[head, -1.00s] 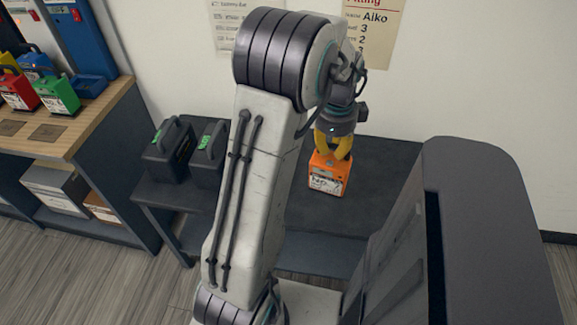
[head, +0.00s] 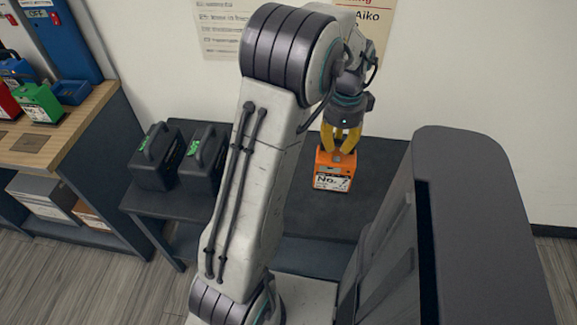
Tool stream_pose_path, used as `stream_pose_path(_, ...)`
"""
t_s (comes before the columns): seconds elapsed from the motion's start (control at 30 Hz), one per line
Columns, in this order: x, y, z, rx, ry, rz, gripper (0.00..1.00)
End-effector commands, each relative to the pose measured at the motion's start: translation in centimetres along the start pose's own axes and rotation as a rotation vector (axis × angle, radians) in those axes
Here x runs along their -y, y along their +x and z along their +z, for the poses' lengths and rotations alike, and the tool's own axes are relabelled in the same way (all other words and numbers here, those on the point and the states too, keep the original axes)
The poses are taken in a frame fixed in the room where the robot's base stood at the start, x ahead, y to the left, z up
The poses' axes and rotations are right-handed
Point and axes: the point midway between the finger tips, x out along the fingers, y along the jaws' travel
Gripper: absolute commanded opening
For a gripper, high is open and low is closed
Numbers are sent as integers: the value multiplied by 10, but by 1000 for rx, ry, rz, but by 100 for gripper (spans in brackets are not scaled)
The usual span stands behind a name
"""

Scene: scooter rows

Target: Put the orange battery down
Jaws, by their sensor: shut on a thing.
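The orange battery (head: 333,170) is a small box with a white label that reads "No. 7" or similar. My gripper (head: 341,142) has yellow fingers and is shut on the top of the battery. The battery hangs upright over the dark bench top (head: 300,213), right of my arm. I cannot tell whether its base touches the bench or is a little above it. My arm hides the middle of the bench.
Two dark batteries with green tags, a left one (head: 154,160) and a right one (head: 202,163), stand on the bench's left side. A wooden-topped counter (head: 60,140) at left holds a green battery (head: 39,103). The bench around the orange battery looks clear.

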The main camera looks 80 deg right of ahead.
Motion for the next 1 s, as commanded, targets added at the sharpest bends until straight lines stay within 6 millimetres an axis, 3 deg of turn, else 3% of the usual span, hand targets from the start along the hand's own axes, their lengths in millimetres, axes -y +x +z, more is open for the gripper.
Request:
stream_pose_path(0.17,6,4,12,0,-24,-2,0)
stream_pose_path(0.7,43,51,84,2,-25,1,0)
stream_pose_path(1.0,53,65,102,2,-22,-2,0)
